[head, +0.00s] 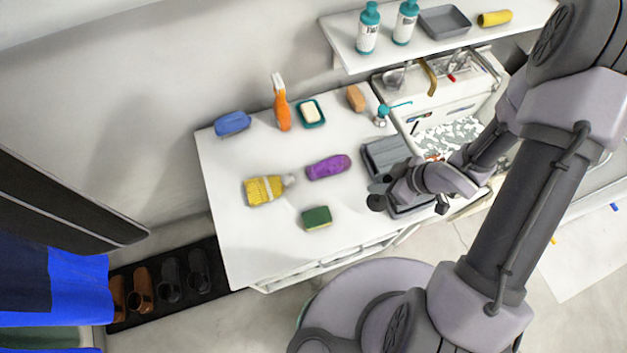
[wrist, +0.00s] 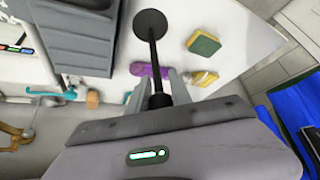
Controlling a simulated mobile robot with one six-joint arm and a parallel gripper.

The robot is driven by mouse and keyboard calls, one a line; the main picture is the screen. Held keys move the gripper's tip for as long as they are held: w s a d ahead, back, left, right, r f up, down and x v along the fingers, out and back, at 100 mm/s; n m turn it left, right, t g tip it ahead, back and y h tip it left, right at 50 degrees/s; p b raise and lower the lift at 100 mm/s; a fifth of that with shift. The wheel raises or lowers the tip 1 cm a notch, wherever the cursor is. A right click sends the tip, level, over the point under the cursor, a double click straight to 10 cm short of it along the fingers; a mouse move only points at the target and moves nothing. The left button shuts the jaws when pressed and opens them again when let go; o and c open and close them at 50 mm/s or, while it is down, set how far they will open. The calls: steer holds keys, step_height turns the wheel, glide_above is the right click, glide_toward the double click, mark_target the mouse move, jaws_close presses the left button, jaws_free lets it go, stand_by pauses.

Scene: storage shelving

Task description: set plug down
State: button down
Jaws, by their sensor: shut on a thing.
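The plug (wrist: 150,24) is a black disc on a thin dark stem in the wrist view. My gripper (wrist: 158,88) is shut on its stem, with the disc sticking out beyond the fingertips. In the head view the plug's dark disc (head: 376,203) shows at the left end of my gripper (head: 388,197), over the right part of the white counter (head: 255,235). I cannot tell whether the disc touches the counter.
A grey ridged tray (head: 385,152) lies beside and partly under my gripper. An orange spray bottle (head: 281,105) stands behind. Clear counter surrounds the green sponge.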

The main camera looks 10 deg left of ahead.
steer(key=a+f+b, duration=0.2)
steer(key=a, duration=0.5)
steer(key=w+a+f+b, duration=0.1)
steer(key=a+f+b, duration=0.2)
steer(key=a, duration=0.5)
steer(key=c, duration=1.2)
jaws_free()
steer(key=shift+w+a+f, duration=0.1)
steer(key=shift+o, duration=0.2)
